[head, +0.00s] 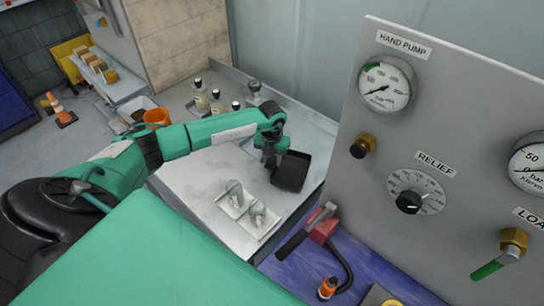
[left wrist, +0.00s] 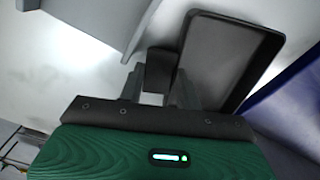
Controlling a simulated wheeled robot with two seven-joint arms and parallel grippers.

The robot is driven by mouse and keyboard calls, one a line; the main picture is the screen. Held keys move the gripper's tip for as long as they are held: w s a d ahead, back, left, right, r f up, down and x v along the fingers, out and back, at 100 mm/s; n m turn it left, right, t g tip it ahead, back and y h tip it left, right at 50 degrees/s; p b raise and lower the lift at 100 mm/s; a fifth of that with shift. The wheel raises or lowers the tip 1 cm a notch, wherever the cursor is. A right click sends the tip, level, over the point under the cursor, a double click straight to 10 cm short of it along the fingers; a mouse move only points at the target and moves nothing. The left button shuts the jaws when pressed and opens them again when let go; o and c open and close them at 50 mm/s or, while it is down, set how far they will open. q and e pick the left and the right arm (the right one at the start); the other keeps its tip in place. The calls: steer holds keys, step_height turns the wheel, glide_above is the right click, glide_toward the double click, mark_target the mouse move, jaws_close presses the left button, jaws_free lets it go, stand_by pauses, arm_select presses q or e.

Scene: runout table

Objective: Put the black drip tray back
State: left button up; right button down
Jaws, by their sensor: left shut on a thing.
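The black drip tray (head: 292,171) is a shallow rectangular tray with a raised rim, at the right side of the light table top in the head view. It also shows in the left wrist view (left wrist: 228,62), beyond the fingers. My left gripper (head: 272,158) is at the tray's left edge. In the left wrist view, its two fingers (left wrist: 160,92) are shut on a dark tab at the tray's near side. I cannot tell whether the tray rests on the table or is held just above it. My right gripper does not show.
Two metal fittings stand on a white plate (head: 248,216) near the table's front. Several small bottles (head: 217,102) stand at the back. A grey gauge panel (head: 440,140) rises on the right. A red hand pump (head: 322,225) sits on the blue surface beside the table.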

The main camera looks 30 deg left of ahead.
arm_select(q)
steer(key=o, duration=0.7)
steer(key=shift+f, duration=0.1)
steer(key=shift+o, duration=0.2)
steer(key=shift+r, duration=0.3)
step_height(320, 180, up, 12)
steer(key=b, duration=0.4)
